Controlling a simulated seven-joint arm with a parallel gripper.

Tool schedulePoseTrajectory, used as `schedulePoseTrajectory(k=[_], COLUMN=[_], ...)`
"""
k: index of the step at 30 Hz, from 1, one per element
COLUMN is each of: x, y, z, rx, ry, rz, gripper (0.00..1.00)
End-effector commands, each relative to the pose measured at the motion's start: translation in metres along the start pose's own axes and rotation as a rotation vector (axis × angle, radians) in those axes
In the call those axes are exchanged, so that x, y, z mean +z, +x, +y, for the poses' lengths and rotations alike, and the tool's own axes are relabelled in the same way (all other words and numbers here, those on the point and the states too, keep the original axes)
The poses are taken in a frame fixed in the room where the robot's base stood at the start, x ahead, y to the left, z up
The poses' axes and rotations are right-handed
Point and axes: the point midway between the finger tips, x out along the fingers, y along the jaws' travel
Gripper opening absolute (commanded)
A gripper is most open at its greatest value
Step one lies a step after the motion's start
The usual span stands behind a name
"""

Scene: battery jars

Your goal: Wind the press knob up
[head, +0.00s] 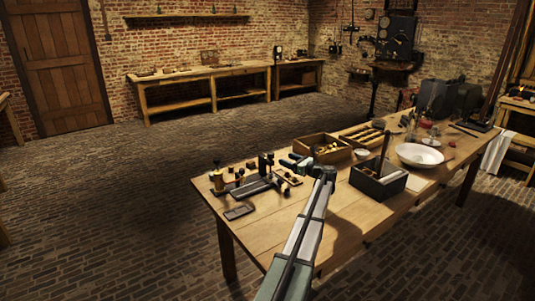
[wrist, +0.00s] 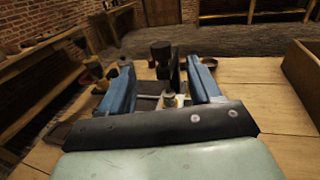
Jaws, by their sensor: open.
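The press (head: 264,172) is a small dark metal stand near the left end of the wooden table. Its black knob (wrist: 161,49) sits at the top of an upright post in the wrist view. My gripper (head: 287,162) is just right of the press in the head view. In the wrist view my gripper (wrist: 161,66) is open, with its two blue fingers apart. The knob and post appear between the fingers, seemingly beyond the tips, and I see no contact. The lower part of the press is partly hidden by my gripper.
Small brass-topped pieces (head: 217,178) stand left of the press, and a flat dark plate (head: 239,212) lies at the front. A wooden box (head: 322,146), a dark crate (head: 378,186) and a white bowl (head: 419,155) stand to the right. Bare tabletop (head: 250,232) lies in front.

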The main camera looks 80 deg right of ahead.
Motion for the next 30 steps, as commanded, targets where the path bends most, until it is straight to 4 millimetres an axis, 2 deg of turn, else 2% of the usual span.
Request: schedulePoseTrajectory(k=[3,8,21,30], x=[-0.002,-0.002,-0.002,-0.002], y=[-0.006,0.009,0.085,0.121], z=[-0.002,-0.002,-0.002,-0.001], rx=[0.009,0.011,0.009,0.008], ry=[0.021,0.024,0.021,0.021], rz=[-0.002,-0.003,-0.003,-0.003], gripper=[0.63,0.63,0.63,0.63])
